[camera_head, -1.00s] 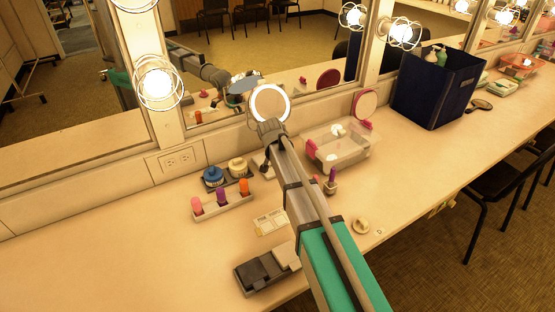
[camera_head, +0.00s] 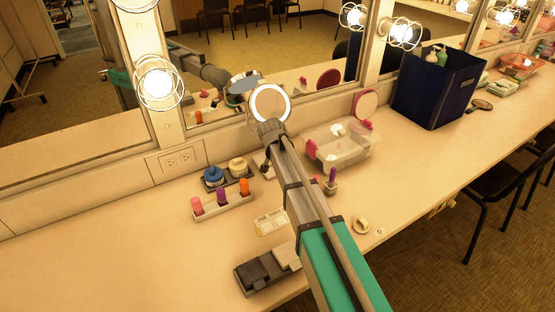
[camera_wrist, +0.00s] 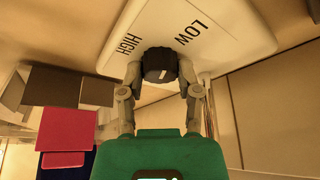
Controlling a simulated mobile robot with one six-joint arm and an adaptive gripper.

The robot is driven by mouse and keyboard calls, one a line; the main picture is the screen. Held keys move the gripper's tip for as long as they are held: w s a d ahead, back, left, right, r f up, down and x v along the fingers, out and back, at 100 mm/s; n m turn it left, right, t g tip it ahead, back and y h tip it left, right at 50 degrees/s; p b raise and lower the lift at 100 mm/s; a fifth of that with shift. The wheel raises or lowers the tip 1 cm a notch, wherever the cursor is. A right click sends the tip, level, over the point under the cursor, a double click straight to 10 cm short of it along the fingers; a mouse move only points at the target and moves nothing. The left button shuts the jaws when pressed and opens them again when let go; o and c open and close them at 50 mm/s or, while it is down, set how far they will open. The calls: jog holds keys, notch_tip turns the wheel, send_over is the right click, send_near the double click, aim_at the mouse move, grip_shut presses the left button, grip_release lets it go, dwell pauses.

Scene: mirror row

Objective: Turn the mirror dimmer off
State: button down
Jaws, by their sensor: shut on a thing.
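The mirror dimmer is a dark round knob (camera_wrist: 160,65) with a short white mark, on a pale plate (camera_wrist: 235,25) in the wrist view. The plate reads LOW and HIGH; no other label shows. My gripper (camera_wrist: 160,80) has one finger on each side of the knob and is shut on it. In the head view, my gripper (camera_head: 270,132) is just below a round mirror (camera_head: 270,103) with a bright rim. The knob is hidden there behind my gripper and arm.
A clear bin (camera_head: 345,150) stands right of my arm, and a lipstick holder (camera_head: 222,205) and dark tray (camera_head: 228,180) stand left. A dark box (camera_head: 262,272) lies near the front edge. A navy bin (camera_head: 435,90) stands further right. The left counter is clear.

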jog(key=shift+d, duration=0.1)
jog(key=shift+c, duration=1.5)
grip_release()
jog(key=shift+r, duration=0.1)
